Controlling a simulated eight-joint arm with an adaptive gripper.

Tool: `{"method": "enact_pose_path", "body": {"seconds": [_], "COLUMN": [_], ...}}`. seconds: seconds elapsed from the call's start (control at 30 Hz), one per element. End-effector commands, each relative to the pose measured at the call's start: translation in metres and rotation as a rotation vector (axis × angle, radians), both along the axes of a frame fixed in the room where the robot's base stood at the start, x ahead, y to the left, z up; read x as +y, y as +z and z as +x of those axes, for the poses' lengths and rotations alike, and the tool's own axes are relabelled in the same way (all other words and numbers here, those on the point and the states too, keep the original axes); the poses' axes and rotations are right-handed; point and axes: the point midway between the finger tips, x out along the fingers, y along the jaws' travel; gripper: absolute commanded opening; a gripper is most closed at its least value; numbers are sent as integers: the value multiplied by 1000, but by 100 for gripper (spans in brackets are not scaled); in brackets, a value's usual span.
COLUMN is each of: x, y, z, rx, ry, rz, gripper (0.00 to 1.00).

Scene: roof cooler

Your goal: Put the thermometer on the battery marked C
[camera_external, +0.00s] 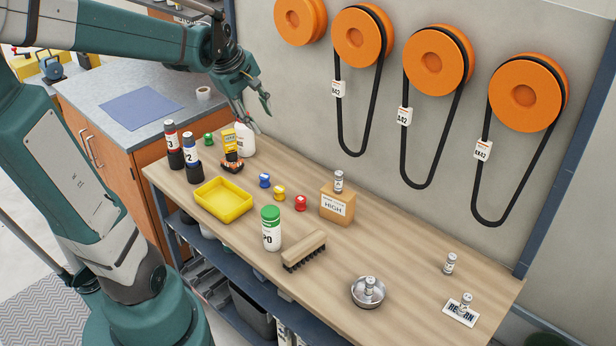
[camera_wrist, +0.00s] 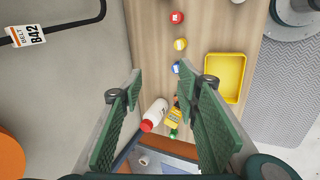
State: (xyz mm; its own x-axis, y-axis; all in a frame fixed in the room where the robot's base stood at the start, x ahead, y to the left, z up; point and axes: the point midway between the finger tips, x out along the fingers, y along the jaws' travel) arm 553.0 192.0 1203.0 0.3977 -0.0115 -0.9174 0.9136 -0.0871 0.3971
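My gripper (camera_external: 260,118) is open and empty, above the back of the bench near the wall; its parted fingers also show in the wrist view (camera_wrist: 160,72). The yellow device also shows in the wrist view (camera_wrist: 178,112), below the fingertips and between the fingers. Small grey labelled cylinders stand on the HIGH box (camera_external: 338,182), in a metal dish (camera_external: 369,285), on bare wood (camera_external: 449,264) and on the RETURN card (camera_external: 465,302). Their markings are unreadable.
A white bottle (camera_external: 245,139) stands close beside the yellow device. Tall cylinders marked 3 (camera_external: 172,147) and 2 (camera_external: 190,157), a yellow tray (camera_external: 222,204), a green-capped bottle (camera_external: 271,232) and a brush (camera_external: 304,250) occupy the bench. The wall has orange pulleys (camera_external: 435,60). The bench's right front has bare wood.

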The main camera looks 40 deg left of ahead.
Motion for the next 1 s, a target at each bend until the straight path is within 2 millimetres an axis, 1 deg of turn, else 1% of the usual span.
{"method": "enact_pose_path", "body": {"seconds": [0.03,0.1,0.5,0.8,1.0], "x": [-15,-30,-109,-158,-180], "y": [2,5,12,9,5], "z": [-5,-11,-52,-86,-105], "rx": [-7,-18,-80,-131,-161], "ry": [-61,-146,-628,-984,-1177], "rz": [29,74,337,543,666], "gripper": [33,33,33,33,33]}}
